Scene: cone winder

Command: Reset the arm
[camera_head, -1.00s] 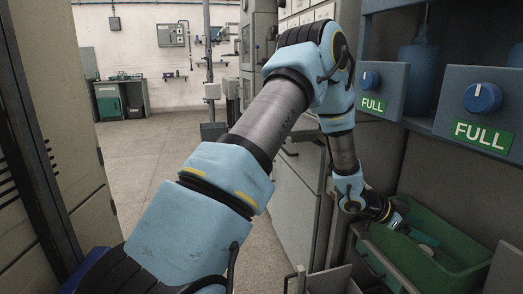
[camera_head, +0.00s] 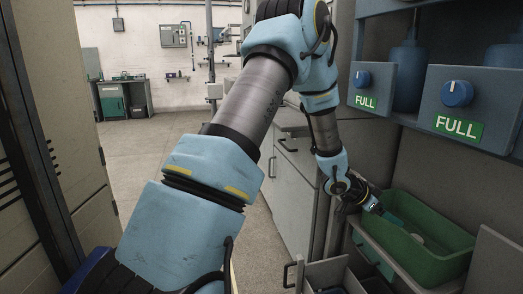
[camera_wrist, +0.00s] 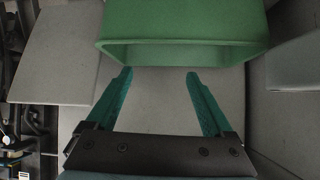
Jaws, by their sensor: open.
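My arm reaches from the lower left over to the right in the head view. The green bin (camera_wrist: 185,52) is just beyond the fingertips there, and a bare grey surface (camera_wrist: 160,105) lies under the fingers. I cannot tell from these views whether the gripper touches the bin.
Blue panels with knobs (camera_head: 457,93) and "FULL" labels stand above the bin. An open drawer (camera_head: 335,275) with dividers is below the gripper. A tall beige cabinet (camera_head: 75,130) stands close on the left. The floor (camera_head: 150,160) between is clear.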

